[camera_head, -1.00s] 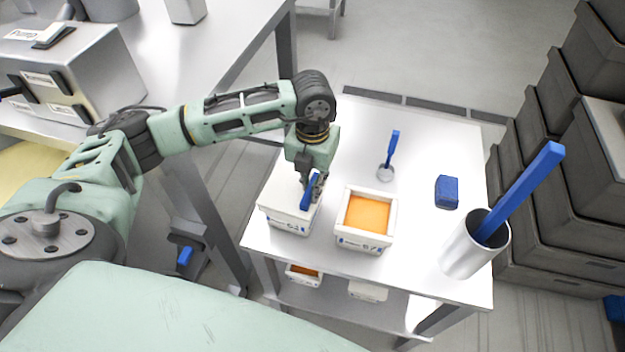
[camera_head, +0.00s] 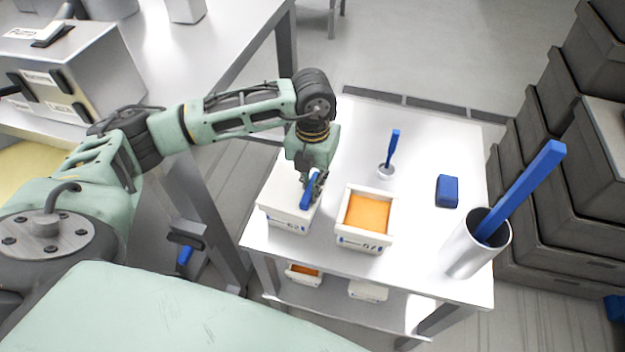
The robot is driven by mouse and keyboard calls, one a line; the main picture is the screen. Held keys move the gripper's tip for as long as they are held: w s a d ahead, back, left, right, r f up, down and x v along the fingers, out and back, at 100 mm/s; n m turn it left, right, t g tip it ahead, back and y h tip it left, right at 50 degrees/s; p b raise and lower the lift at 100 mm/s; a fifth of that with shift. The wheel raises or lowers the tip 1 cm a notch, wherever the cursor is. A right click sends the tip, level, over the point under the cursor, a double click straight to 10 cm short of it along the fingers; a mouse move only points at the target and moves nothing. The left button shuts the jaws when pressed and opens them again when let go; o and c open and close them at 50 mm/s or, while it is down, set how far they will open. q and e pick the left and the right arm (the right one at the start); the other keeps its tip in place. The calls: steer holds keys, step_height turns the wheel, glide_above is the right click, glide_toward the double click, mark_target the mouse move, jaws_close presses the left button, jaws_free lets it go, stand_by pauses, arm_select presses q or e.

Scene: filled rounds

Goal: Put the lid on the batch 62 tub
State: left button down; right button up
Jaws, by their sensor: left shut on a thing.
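The batch 62 tub (camera_head: 289,227) is a white box with a label at the left front of the small metal table. A white lid (camera_head: 283,190) with a blue handle (camera_head: 307,190) covers its top and looks level; I cannot tell whether it is fully seated. My left gripper (camera_head: 313,187) is above the lid, shut on the lid's handle, and its fingers partly hide it. My right gripper is out of view.
An open tub marked 67 (camera_head: 364,241) with orange filling stands just right of it. A small blue-handled tool (camera_head: 391,150), a blue block (camera_head: 447,191) and a metal cup (camera_head: 470,253) holding a long blue tool share the table (camera_head: 410,265). Dark crates (camera_head: 555,185) stand at right.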

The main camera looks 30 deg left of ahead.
arm_select(q)
steer(key=shift+f, duration=0.2)
stand_by(0.3)
steer(key=c, duration=1.6)
jaws_free()
steer(key=o, duration=0.5)
steer(key=shift+r, duration=0.1)
steer(key=shift+r, duration=0.2)
steer(key=shift+r+p, duration=1.8)
steer(key=shift+r, duration=1.45)
